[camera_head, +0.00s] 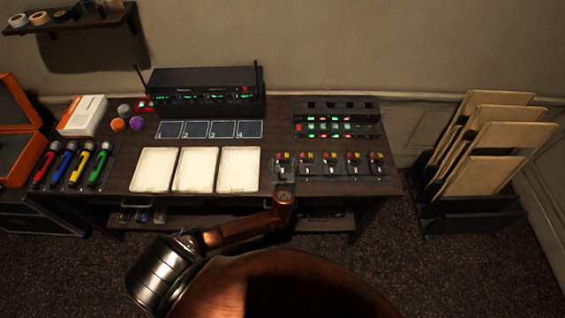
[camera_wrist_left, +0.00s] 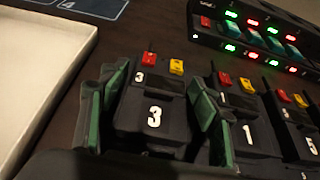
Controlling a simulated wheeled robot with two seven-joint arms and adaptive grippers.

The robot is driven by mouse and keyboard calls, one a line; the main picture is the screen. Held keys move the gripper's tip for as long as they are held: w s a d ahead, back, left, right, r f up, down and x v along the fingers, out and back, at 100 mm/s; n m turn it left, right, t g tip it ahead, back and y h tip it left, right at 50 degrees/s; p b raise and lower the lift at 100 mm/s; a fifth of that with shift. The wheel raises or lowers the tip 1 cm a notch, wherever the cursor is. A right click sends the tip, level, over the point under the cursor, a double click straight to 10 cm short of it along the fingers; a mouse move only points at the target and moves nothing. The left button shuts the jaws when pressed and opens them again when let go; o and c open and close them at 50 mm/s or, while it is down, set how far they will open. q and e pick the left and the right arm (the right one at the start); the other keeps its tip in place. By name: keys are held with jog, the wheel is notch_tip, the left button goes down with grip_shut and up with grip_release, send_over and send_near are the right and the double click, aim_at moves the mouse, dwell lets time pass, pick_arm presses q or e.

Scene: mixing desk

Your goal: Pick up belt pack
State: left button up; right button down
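The belt packs are black boxes in a row on the right part of the desk, each with a red and a yellow button on top. Belt pack 3 (camera_wrist_left: 155,118) lies between my left gripper's two green-padded fingers in the left wrist view. My left gripper (camera_wrist_left: 153,92) is open, a finger on each side of pack 3, with narrow gaps showing. Pack 1 (camera_wrist_left: 248,134) stands close to the right, and pack 5 beyond it. In the head view my left gripper (camera_head: 283,172) is over the left end of the row (camera_head: 330,165). My right gripper is not in view.
A charger rack (camera_head: 337,120) with green and red lights stands behind the packs. Cream trays (camera_head: 154,170) lie to the left. A radio receiver (camera_head: 205,90) with antennas stands at the back. Coloured microphones (camera_head: 70,165) lie at the far left. A file rack (camera_head: 475,215) stands right of the desk.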

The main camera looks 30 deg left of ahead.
pick_arm(q)
jog(key=c, duration=0.9)
jog(key=shift+c, duration=0.8)
jog(key=shift+r, duration=0.15)
